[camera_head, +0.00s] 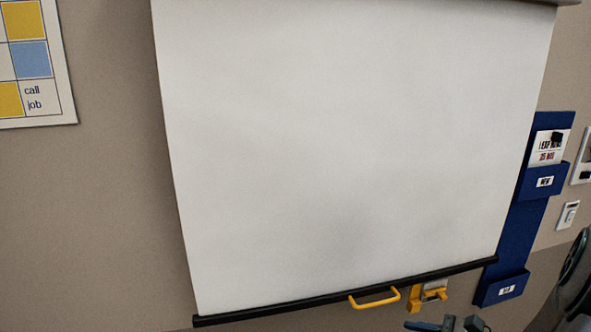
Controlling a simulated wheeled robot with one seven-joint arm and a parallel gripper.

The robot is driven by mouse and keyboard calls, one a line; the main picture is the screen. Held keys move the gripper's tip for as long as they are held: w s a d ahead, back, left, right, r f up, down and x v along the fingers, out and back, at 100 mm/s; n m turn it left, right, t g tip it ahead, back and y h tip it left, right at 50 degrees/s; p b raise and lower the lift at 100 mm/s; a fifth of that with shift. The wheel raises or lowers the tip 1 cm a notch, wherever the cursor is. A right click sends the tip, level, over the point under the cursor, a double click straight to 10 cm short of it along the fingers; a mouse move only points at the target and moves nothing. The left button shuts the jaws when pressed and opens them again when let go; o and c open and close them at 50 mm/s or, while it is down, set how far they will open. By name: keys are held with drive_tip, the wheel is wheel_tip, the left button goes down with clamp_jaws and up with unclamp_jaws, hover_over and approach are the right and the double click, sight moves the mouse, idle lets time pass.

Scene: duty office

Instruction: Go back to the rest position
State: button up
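A white pull-down screen (350,150) hangs in front of the wall and fills most of the head view. Its black bottom bar (300,303) carries a yellow handle (375,299). Small dark and blue parts at the bottom edge look like the tip of my gripper (448,324), below and right of the handle and apart from it. The rest of it is cut off by the frame, so its opening is unclear. A dark rounded part at the lower right edge may be my arm.
A yellow and grey bracket (428,294) sits on the wall just right of the handle. A blue wall rack (519,226) with labelled pockets hangs right of the screen. A white switch plate (568,215) is farther right. A coloured chart (30,62) hangs at upper left.

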drive_tip(key=s+a+r+n+g+h, duration=0.1)
drive_tip(key=s+a+n+g+h, duration=0.1)
drive_tip(key=s+a+n+g, duration=0.3)
drive_tip(key=s+a+r+n+g+h, duration=0.1)
drive_tip(key=a+n+g, duration=0.2)
drive_tip(key=a+n, duration=0.35)
drive_tip(key=s+a+r+n+t+h, duration=0.1)
drive_tip(key=s+a+r+n+h, duration=0.1)
drive_tip(key=s+r+n+h, duration=0.2)
drive_tip(key=r+n+h, duration=0.1)
drive_tip(key=n+h, duration=0.2)
drive_tip(key=n, duration=0.4)
drive_tip(key=shift+s+r+t, duration=0.3)
